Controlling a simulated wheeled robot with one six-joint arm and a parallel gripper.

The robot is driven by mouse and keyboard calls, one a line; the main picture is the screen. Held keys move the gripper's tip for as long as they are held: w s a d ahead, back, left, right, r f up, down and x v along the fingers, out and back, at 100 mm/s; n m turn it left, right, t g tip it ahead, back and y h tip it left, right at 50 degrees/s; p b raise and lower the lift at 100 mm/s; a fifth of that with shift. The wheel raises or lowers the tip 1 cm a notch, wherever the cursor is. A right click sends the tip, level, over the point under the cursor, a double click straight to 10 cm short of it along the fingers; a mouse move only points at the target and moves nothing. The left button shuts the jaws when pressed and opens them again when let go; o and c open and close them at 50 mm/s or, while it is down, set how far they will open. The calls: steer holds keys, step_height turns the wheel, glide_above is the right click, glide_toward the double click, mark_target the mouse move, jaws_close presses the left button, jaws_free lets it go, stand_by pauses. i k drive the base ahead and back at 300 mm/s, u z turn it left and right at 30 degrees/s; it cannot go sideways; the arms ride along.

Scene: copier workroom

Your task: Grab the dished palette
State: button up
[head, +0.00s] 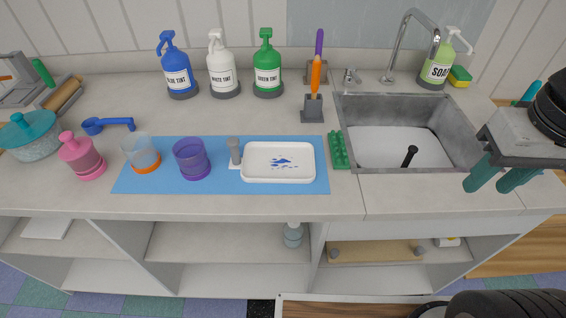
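The dished palette (260,176) is a white, shallow, rounded rectangular dish with blue paint smears in it. It lies on the right part of a blue mat (215,184) on the counter, in the head view. My gripper (487,188) is at the far right, over the front right of the sink area and well away from the palette. Its two teal fingers stand apart with nothing between them.
A grey cylinder (235,150), a purple cup (191,160) and a clear cup with an orange base (142,154) stand left of the palette. A green ridged block (338,150) lies close on its right, before the sink (458,125). A brush holder (313,108) stands behind. The counter in front is clear.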

mark_target(288, 163)
steer(key=z, duration=2.65)
steer(key=k, duration=2.7)
steer(key=u, duration=2.15)
steer(key=i, duration=0.5)
steer(key=z, duration=0.05)
